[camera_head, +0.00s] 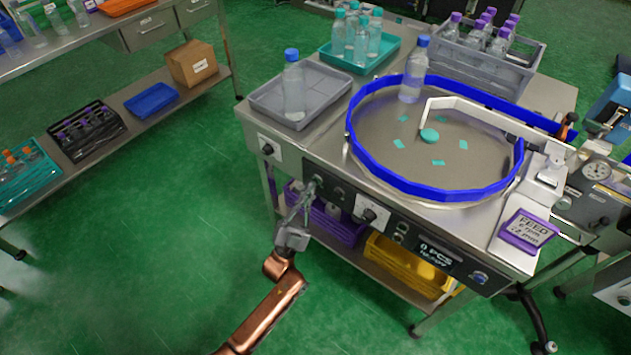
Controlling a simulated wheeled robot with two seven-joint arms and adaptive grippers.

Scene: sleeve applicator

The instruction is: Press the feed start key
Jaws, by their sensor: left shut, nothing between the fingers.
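The feed machine's dark front control panel (400,236) runs along the front edge of the steel table. It carries small round keys near its left end, a knob (369,214), a lit display (437,253) and another knob (480,277) at the right. I cannot read which key is feed start. My left gripper (314,186) is shut and empty, with its fingertips at the leftmost key (319,180). I cannot tell whether they touch it, and the fingers partly cover that area. My right gripper is not in view.
A turntable with a blue rim (437,190) fills the tabletop, with a bottle (412,76) standing at its back. A grey tray (325,85) with one bottle is at left. A purple-framed FEED sign (527,231) is at right. Purple and yellow bins (400,268) sit below.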

